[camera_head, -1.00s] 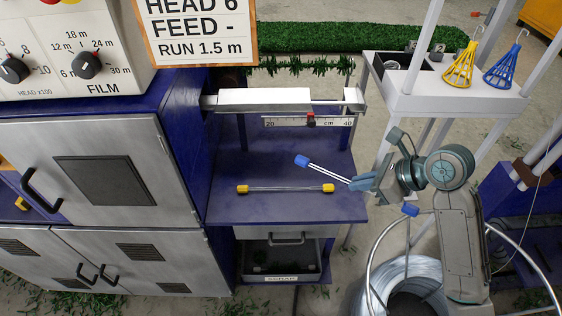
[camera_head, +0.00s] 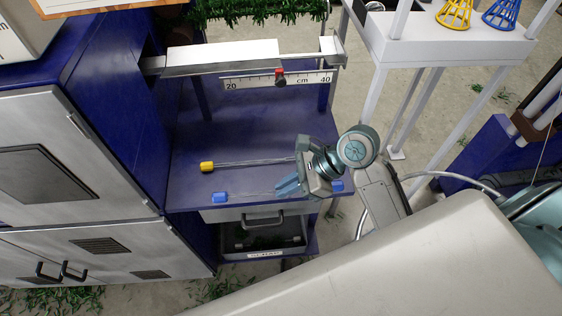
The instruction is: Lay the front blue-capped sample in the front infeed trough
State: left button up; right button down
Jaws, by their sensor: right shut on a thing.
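My right gripper (camera_head: 283,187) is shut on the blue-capped sample, a thin clear rod with a blue cap (camera_head: 219,197) at its left end and another at its right end (camera_head: 337,186). It is nearly level over the front part of the blue shelf (camera_head: 232,125). I cannot tell whether it touches the shelf. A yellow-capped sample (camera_head: 207,166) lies just behind it, its right end hidden by my gripper. A metal channel (camera_head: 222,62) with a white cover runs across the back. No trough is clearly visible at the front. My left gripper is not in view.
A ruler (camera_head: 305,79) with a red slider (camera_head: 280,76) hangs below the channel. A scrap drawer (camera_head: 264,217) is under the shelf. A blue cabinet wall (camera_head: 115,100) bounds the left. A white stand (camera_head: 440,45) with wire cones is at the right.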

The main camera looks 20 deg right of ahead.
jog(key=w+d, duration=0.1)
jog(key=w, duration=0.1)
jog(key=w+d, duration=0.1)
jog(key=w, duration=0.2)
jog(key=w+d, duration=0.1)
jog(key=w, duration=0.2)
jog(key=shift+d+f, duration=0.4)
jog(key=shift+w+d+f, duration=0.1)
jog(key=shift+f, duration=0.35)
notch_tip(320, 180, down, 2)
jog(key=shift+f, duration=0.35)
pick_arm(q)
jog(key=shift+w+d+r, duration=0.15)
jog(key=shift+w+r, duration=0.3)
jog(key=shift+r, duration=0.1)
